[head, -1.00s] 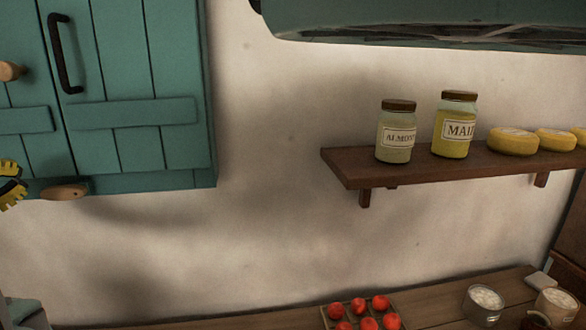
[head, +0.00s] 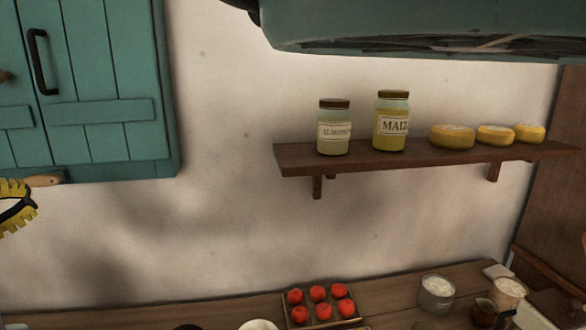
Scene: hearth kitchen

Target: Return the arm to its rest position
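My gripper and arm do not show clearly in the head view, so I cannot see how the gripper stands or whether it holds anything. A yellow, bristly thing with a dark band (head: 16,207) shows at the left edge. It is cut off by the frame, and I cannot tell what it is or what it hangs from.
A teal cabinet (head: 140,90) hangs upper left. A teal overhang (head: 420,25) spans the top right. A wooden shelf (head: 400,162) holds two jars and yellow rounds. The counter (head: 390,303) below bears a tray of red fruits (head: 290,320) and cups. The wall between is bare.

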